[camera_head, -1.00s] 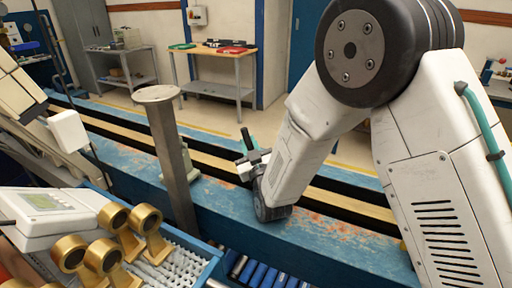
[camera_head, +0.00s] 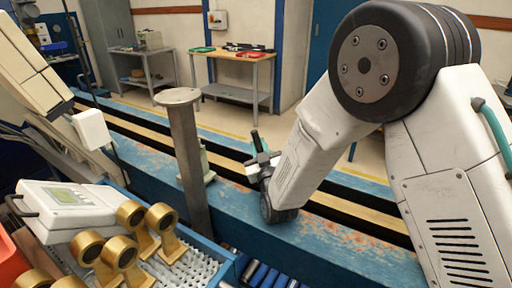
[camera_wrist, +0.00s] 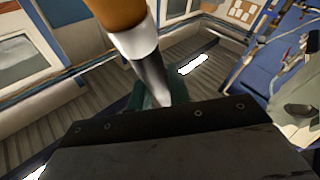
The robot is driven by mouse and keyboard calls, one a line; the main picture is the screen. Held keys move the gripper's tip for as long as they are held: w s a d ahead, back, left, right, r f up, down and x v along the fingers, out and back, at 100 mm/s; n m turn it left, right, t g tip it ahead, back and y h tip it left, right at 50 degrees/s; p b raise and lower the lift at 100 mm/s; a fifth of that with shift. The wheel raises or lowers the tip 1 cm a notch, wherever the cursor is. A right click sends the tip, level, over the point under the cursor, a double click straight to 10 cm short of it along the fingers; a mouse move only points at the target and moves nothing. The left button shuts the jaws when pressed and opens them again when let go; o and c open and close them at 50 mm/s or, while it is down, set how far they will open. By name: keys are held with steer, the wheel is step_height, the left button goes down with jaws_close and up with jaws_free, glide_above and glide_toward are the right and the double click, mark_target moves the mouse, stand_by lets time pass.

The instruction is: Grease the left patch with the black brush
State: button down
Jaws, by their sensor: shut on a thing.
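My gripper (camera_head: 262,160) is small in the head view, over the blue beam and right of the metal post. A short dark-green upright piece (camera_head: 256,141) shows at it; I cannot tell whether this is a finger or the held tool. In the wrist view a brush-like tool (camera_wrist: 133,40) is close to the camera, with an orange-brown handle, a pale band and a dark tapering part. Its lower end is hidden behind the dark gripper body. My gripper is shut on it. I cannot make out the left patch in either view.
A blue beam (camera_head: 335,243) with worn orange spots runs across the front. A metal post (camera_head: 188,150) stands upright left of my gripper. A blue crate (camera_head: 228,268) with white pegs, several gold ring fittings (camera_head: 131,213) and a white meter (camera_head: 68,208) are at lower left. A workbench (camera_head: 233,56) stands behind.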

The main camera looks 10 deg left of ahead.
steer(key=shift+s+d+f, duration=0.1)
steer(key=shift+s+d, duration=0.2)
steer(key=shift+d, duration=0.5)
steer(key=shift+s+d+f, duration=0.1)
steer(key=shift+s+d, duration=0.2)
steer(key=shift+d, duration=0.45)
steer(key=s+d, duration=0.2)
steer(key=d, duration=0.4)
steer(key=shift+s+d+r, duration=0.15)
steer(key=shift+s+r, duration=0.05)
step_height(320, 180, up, 6)
steer(key=shift+r, duration=0.15)
steer(key=shift+w, duration=0.1)
step_height(320, 180, up, 3)
stand_by(0.4)
stand_by(0.5)
